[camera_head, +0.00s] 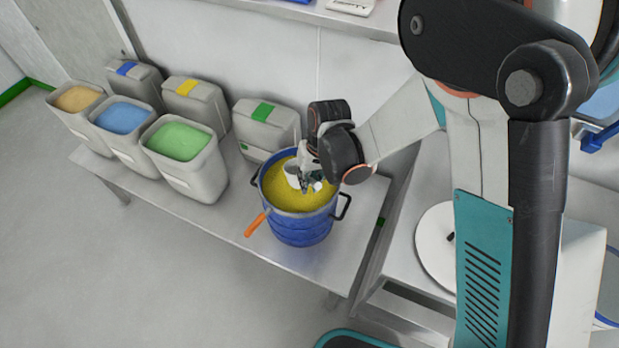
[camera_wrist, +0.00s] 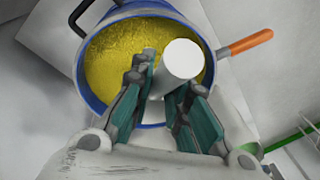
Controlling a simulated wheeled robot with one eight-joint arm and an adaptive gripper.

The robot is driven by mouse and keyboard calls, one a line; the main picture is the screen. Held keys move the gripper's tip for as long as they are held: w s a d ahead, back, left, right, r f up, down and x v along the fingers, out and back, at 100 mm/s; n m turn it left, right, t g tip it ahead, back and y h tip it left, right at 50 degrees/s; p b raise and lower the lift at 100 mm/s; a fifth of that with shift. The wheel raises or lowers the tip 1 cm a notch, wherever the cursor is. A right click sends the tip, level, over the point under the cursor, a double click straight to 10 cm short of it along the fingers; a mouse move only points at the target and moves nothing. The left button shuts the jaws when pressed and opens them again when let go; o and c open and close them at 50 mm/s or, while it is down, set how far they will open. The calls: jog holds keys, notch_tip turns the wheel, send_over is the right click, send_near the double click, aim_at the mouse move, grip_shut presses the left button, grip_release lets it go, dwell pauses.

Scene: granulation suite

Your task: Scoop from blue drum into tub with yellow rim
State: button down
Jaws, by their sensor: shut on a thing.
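The blue drum (camera_head: 300,230) stands on the metal bench, open at the top and holding yellow powder (camera_head: 282,197). The drum's blue rim (camera_wrist: 92,98) and powder also fill the top of the wrist view. My gripper (camera_head: 309,181) is over the drum's mouth, shut on a white scoop (camera_wrist: 181,60). The scoop's white part (camera_head: 291,170) is at the powder; how deep it sits in it, I cannot tell. I cannot make out a tub with a yellow rim in either view.
Open grey bins with tan (camera_head: 78,98), blue (camera_head: 122,117) and green (camera_head: 178,140) contents stand left on the bench. Lidded bins with blue, yellow (camera_head: 187,88) and green (camera_head: 263,111) tags stand behind. A white disc (camera_head: 432,250) lies on the right-hand surface.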

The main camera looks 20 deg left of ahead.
jog(key=shift+w+a+f+g+b, duration=0.55)
jog(key=shift+f+b, duration=1.65)
jog(key=shift+f, duration=2.75)
jog(key=shift+h, duration=0.3)
jog(key=shift+w+a+r+p, duration=0.15)
jog(key=shift+r+p, duration=0.3)
jog(key=shift+r, duration=0.2)
jog(key=shift+w+a+r+p, duration=0.2)
jog(key=shift+r+p, duration=0.25)
jog(key=shift+r, duration=0.25)
jog(key=shift+w+a+r+p, duration=0.1)
jog(key=shift+w+r+p, duration=0.05)
jog(key=shift+r+p, duration=0.4)
jog(key=shift+t+y, duration=0.4)
jog(key=shift+t, duration=0.15)
jog(key=shift+s+d+r+p, duration=0.15)
jog(key=shift+r+p, duration=0.25)
jog(key=shift+r, duration=0.65)
jog(key=shift+s+d+r+p, duration=0.1)
jog(key=shift+r+p, duration=0.35)
jog(key=shift+r, duration=0.65)
jog(key=shift+s+d+r+p, duration=0.15)
jog(key=shift+r+p, duration=0.25)
jog(key=shift+r, duration=0.65)
jog(key=shift+s+d+r+t+y, duration=0.2)
jog(key=shift+r+t+y, duration=0.2)
jog(key=shift+r, duration=0.25)
jog(key=shift+s+d+r+t+y, duration=0.2)
jog(key=shift+r+t+y, duration=0.15)
jog(key=shift+r, duration=0.25)
